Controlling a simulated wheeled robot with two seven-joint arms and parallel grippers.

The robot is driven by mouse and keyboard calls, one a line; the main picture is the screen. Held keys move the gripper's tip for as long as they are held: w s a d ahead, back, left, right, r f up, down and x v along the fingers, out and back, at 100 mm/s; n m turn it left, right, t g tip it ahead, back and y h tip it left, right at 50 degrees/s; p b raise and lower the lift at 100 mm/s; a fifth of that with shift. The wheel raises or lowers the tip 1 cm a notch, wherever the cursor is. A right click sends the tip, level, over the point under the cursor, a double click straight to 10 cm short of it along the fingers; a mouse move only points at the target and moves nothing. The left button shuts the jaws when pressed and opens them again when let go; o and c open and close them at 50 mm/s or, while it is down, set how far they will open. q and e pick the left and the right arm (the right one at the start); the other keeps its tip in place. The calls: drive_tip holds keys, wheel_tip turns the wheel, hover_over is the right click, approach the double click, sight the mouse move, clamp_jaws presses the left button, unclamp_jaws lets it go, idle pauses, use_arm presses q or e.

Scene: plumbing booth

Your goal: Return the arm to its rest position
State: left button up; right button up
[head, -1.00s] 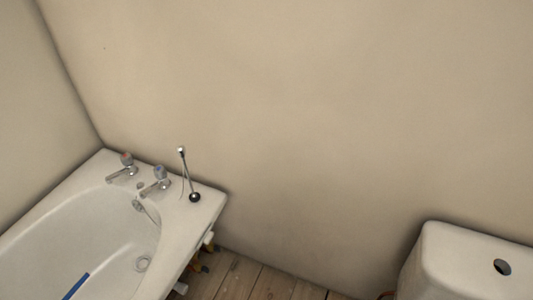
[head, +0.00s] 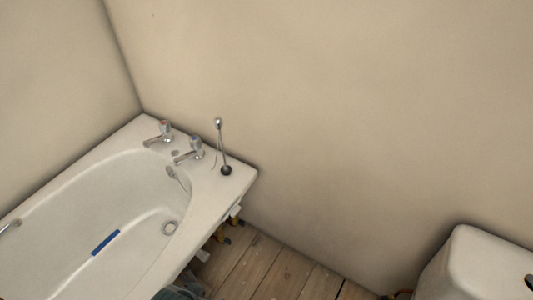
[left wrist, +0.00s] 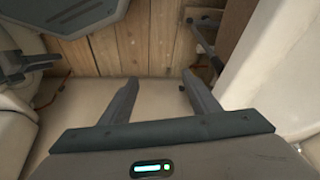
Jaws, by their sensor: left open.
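My left gripper (left wrist: 159,95) shows in the left wrist view. Its two dark fingers are spread apart with nothing between them, so it is open and empty. Neither gripper shows clearly in the head view; a small dark blurred shape sits at its bottom edge near the bath's side.
A white bath (head: 75,215) with two taps (head: 188,152) stands at the left, a blue strip (head: 105,242) lying in it. A thin metal stand with a dark base (head: 226,170) is on its corner. A white cistern (head: 480,265) is at lower right. Floorboards (head: 265,270) lie between.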

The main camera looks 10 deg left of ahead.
use_arm(q)
drive_tip(key=s+d+f+t+h, duration=0.1)
drive_tip(key=d+f+t, duration=0.1)
drive_tip(key=f, duration=2.4)
drive_tip(key=shift+d+f, duration=0.15)
drive_tip(key=shift+d, duration=0.35)
